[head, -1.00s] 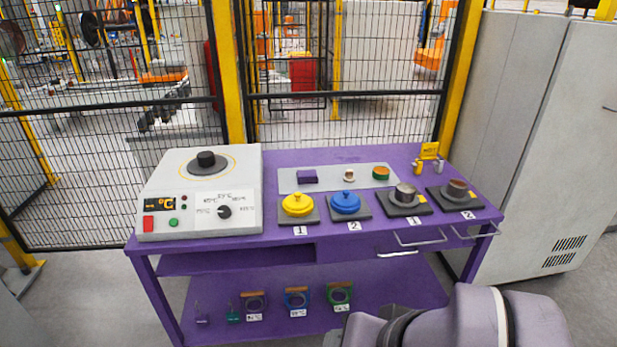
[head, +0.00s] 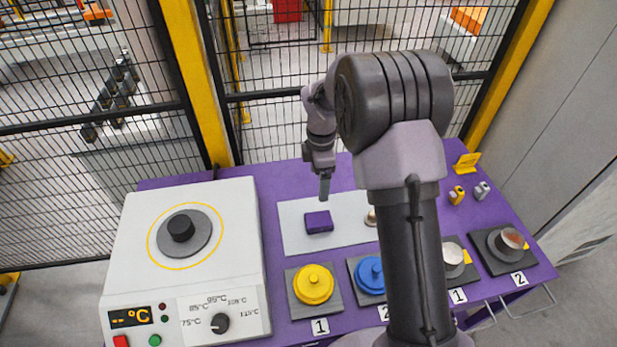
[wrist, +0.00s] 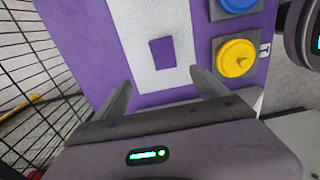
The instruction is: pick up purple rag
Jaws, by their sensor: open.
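The purple rag (head: 318,222) is a small folded block lying flat on a light grey mat (head: 295,242) on the purple table. My gripper (head: 324,188) is above the table, just behind and over the rag in the head view, pointing down. In the wrist view the rag (wrist: 162,53) lies beyond the fingertips, between the lines of the two fingers. My gripper (wrist: 158,90) is open and empty there, apart from the rag.
A yellow lidded dish (head: 313,284) and a blue one (head: 371,274) stand in front of the mat. A white heater box (head: 240,240) stands on the left. A small light knob-like object (head: 371,217) sits on the mat right of the rag. The mesh fence (head: 280,125) is behind the table.

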